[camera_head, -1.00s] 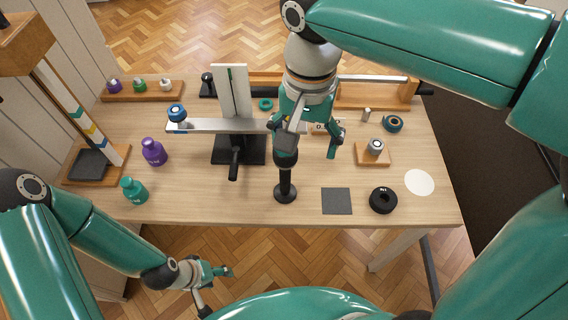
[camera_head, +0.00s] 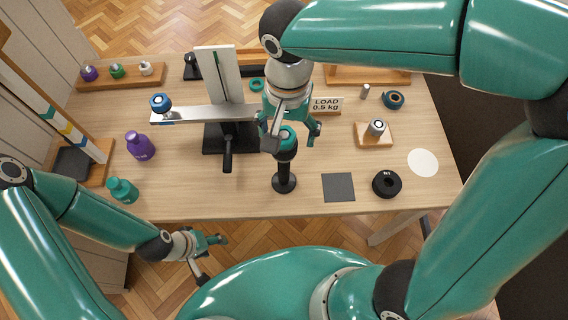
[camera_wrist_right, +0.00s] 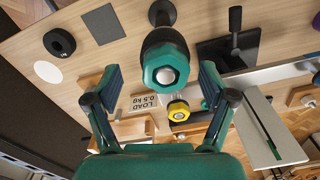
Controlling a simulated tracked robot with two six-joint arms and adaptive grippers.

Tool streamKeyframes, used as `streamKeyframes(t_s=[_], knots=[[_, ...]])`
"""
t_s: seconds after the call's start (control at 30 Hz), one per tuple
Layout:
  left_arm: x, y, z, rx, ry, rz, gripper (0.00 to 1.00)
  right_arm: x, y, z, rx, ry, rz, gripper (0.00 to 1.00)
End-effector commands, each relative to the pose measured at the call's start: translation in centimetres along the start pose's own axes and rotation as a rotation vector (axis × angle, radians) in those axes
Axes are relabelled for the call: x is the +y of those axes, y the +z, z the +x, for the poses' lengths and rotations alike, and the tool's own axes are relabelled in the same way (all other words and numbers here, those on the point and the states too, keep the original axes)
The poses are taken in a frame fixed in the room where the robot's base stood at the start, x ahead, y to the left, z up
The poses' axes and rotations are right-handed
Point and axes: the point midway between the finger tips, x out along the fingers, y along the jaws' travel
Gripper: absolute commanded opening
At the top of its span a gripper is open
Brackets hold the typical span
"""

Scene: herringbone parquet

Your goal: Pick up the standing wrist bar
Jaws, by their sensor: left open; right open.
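The standing wrist bar (camera_head: 284,167) is upright on the table, with a round black base, a black shaft and a teal top; it also shows from above in the right wrist view (camera_wrist_right: 166,62). My right gripper (camera_head: 292,136) is open and empty, with its fingers around the teal top in the head view. In the right wrist view its fingers (camera_wrist_right: 160,84) are spread to either side of the teal top, with gaps on both sides. My left gripper (camera_head: 213,259) is open and empty in front of the table's front edge.
Left of the bar stands a black-based balance stand with a handle (camera_head: 227,155) and a metal beam (camera_head: 205,114). A grey square (camera_head: 338,187) and a black ring weight (camera_head: 387,184) lie to the right. A LOAD sign (camera_head: 326,106) stands behind.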

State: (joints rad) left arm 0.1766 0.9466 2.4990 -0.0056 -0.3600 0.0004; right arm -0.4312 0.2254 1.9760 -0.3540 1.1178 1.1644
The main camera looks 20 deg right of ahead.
Motion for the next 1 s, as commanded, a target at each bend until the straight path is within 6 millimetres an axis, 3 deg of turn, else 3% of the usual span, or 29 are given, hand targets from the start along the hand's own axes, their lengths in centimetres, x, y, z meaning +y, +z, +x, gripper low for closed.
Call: streamKeyframes(t_s=[0.37,0.6,0.9,1.0], knots=[[0.1,0.0,-0.1,0.000,0.000,0.000,0.58,-0.2,0.1,3.1,-0.002,0.003,0.000,0.83],[0.1,0.0,-0.3,0.000,0.000,0.000,0.58,-0.6,0.1,6.4,-0.002,0.002,0.002,0.83],[0.1,0.0,-0.3,0.000,0.000,0.000,0.58,-0.6,0.1,7.1,0.000,-0.001,0.003,0.83],[0.1,0.0,-0.3,0.000,0.000,0.000,0.58,-0.6,0.1,7.0,0.000,-0.001,0.003,0.69]])
